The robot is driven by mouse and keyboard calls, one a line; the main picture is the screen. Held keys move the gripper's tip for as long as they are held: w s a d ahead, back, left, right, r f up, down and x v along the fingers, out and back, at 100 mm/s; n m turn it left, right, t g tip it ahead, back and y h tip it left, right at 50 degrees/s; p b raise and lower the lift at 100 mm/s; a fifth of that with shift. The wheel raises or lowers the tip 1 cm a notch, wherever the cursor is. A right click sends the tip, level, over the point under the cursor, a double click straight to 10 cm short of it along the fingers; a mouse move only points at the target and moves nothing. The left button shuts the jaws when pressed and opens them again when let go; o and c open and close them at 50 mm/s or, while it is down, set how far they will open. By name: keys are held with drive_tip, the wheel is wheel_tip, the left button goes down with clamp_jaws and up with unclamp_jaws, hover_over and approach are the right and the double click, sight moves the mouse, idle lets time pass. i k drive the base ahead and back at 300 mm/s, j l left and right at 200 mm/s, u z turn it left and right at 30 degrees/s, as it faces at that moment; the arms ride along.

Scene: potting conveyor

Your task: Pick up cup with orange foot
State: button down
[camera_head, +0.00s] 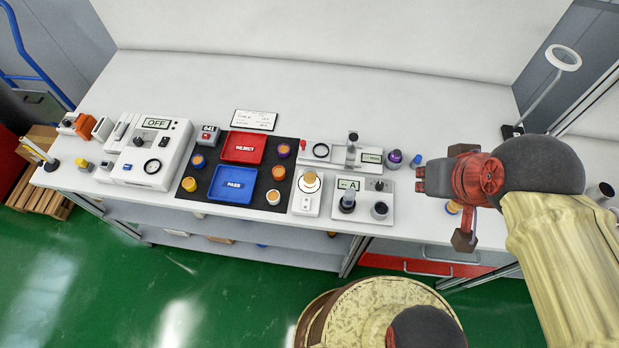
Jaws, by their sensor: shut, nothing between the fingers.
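Several small cups with orange or yellow parts stand on the black mat (212,205). One is orange-yellow (189,184) at the mat's left, one is dark with orange (198,161), one purple with orange (283,151), one orange (278,173), one pale with orange (273,197). Another orange-and-blue piece (453,207) shows partly below my gripper at the bench's front edge. I cannot tell which has the orange foot. My gripper (419,180) is shut and empty, pointing left above the right part of the bench, apart from the mat cups.
The mat holds a red REJECT tray (243,147) and a blue PASS tray (232,185). A white device with an OFF display (151,150) stands left. A pale round piece (309,182) sits on a white unit. A purple-capped bottle (394,160) stands left of my gripper. The bench's back is clear.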

sight(310, 176)
drive_tip(key=k+l+u, duration=0.15)
drive_tip(key=u, duration=0.2)
drive_tip(key=k+l+u, duration=0.2)
drive_tip(key=u, duration=0.15)
drive_tip(key=k+l+u, duration=0.15)
drive_tip(key=u, duration=0.15)
